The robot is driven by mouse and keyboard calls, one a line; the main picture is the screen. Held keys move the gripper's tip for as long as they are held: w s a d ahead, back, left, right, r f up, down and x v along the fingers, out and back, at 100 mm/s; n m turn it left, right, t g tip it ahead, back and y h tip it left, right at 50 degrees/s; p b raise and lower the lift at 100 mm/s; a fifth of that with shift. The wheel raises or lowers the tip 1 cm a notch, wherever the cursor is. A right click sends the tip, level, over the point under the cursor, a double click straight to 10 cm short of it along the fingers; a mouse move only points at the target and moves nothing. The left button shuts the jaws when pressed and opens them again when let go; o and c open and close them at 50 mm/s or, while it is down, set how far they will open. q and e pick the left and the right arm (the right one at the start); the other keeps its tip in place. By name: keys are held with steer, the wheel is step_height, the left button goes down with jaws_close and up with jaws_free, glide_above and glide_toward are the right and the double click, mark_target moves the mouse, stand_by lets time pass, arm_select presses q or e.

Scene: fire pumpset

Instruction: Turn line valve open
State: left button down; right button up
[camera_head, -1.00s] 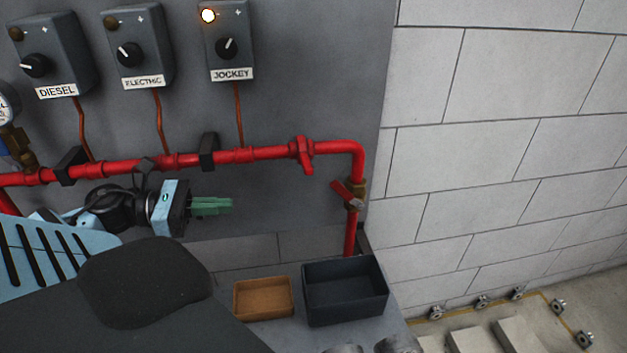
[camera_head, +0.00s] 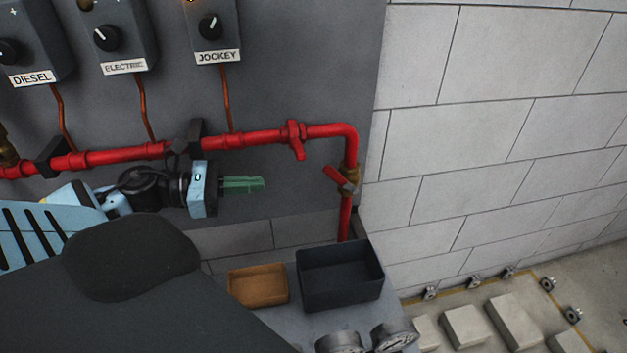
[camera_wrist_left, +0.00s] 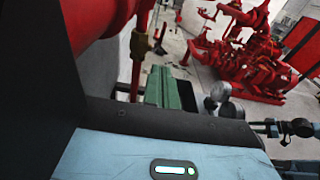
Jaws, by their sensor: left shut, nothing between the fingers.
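A second valve, a red lever (camera_head: 338,178) on a brass body, sits on the vertical pipe below the elbow. I cannot tell which one is the line valve. My left gripper (camera_head: 262,184) has green fingers, shut and empty, pointing right. It appears below and left of the horizontal pipe's handle, apart from both valves. Its green fingers (camera_wrist_left: 165,86) also show in the left wrist view, near a brass fitting (camera_wrist_left: 141,45). My right gripper is not seen.
An orange tray (camera_head: 257,299) and a dark bin (camera_head: 340,302) stand below on a grey ledge, with gauges (camera_head: 392,336) in front. Control boxes, including the jockey box (camera_head: 212,30), hang above. A block wall (camera_head: 500,120) stands at the right.

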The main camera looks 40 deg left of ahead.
arm_select(q)
steer(key=b, duration=0.2)
glide_toward(333, 179)
steer(key=w+d+f, duration=0.1)
steer(key=w, duration=0.1)
steer(key=shift+b+x, duration=1.05)
steer(key=shift+x, duration=0.95)
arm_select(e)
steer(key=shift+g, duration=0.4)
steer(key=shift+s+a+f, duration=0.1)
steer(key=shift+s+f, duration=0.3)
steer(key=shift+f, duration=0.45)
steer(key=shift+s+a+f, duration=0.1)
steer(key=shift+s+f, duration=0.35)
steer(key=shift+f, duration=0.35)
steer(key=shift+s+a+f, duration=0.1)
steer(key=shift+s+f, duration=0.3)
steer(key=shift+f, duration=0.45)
arm_select(q)
steer(key=shift+a, duration=0.15)
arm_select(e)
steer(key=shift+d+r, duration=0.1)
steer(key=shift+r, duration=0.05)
